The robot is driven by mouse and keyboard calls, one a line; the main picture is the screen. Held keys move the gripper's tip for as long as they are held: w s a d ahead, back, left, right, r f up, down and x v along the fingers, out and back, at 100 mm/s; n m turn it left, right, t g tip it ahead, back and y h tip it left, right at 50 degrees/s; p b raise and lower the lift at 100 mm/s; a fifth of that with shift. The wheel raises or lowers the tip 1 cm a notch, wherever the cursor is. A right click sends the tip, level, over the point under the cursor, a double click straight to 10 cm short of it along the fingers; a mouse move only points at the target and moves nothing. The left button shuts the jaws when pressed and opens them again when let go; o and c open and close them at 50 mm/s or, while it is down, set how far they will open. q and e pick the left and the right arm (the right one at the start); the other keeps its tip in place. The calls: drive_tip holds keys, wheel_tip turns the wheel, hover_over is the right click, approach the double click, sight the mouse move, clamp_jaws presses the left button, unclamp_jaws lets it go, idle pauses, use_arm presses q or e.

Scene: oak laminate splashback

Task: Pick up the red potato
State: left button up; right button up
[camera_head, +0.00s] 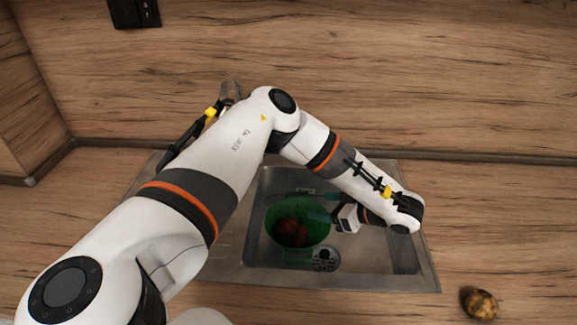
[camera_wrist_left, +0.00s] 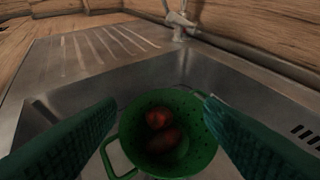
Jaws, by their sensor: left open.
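Two reddish potatoes lie together in a green colander (camera_head: 270,215) inside the sink. In the wrist view they show as an upper red potato (camera_wrist_left: 157,118) and a darker red one (camera_wrist_left: 164,140) just below it. The colander also shows in the wrist view (camera_wrist_left: 204,148), with a handle at its left. My left gripper (camera_head: 317,206) is over the right side of the colander in the head view. Its two dark green fingers are spread wide, with nothing between them, and the colander lies beyond the tips. My right gripper is not in view.
The steel sink (camera_head: 350,262) surrounds the colander with raised walls. A faucet (camera_wrist_left: 180,20) stands at its back edge. A brownish potato (camera_head: 480,303) lies on the wooden counter at the right. A ribbed drainboard (camera_wrist_left: 100,50) is left of the basin.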

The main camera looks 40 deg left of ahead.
use_arm(q)
drive_tip(key=b, duration=0.5)
approach(294, 223)
drive_tip(key=x, duration=0.2)
drive_tip(key=p+x, duration=0.1)
drive_tip(key=x, duration=0.2)
drive_tip(key=shift+w+a+r, duration=0.2)
drive_tip(key=shift+a+r, duration=0.05)
drive_tip(key=shift+a, duration=0.15)
drive_tip(key=shift+a+f, duration=0.3)
drive_tip(key=shift+a, duration=0.1)
drive_tip(key=x, duration=0.2)
drive_tip(key=p+x, duration=0.1)
drive_tip(key=x, duration=0.2)
drive_tip(key=shift+s+d+f, duration=0.2)
drive_tip(key=shift+f, duration=0.1)
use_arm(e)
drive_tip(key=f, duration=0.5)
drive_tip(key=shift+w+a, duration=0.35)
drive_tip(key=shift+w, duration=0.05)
use_arm(q)
drive_tip(key=shift+c, duration=0.5)
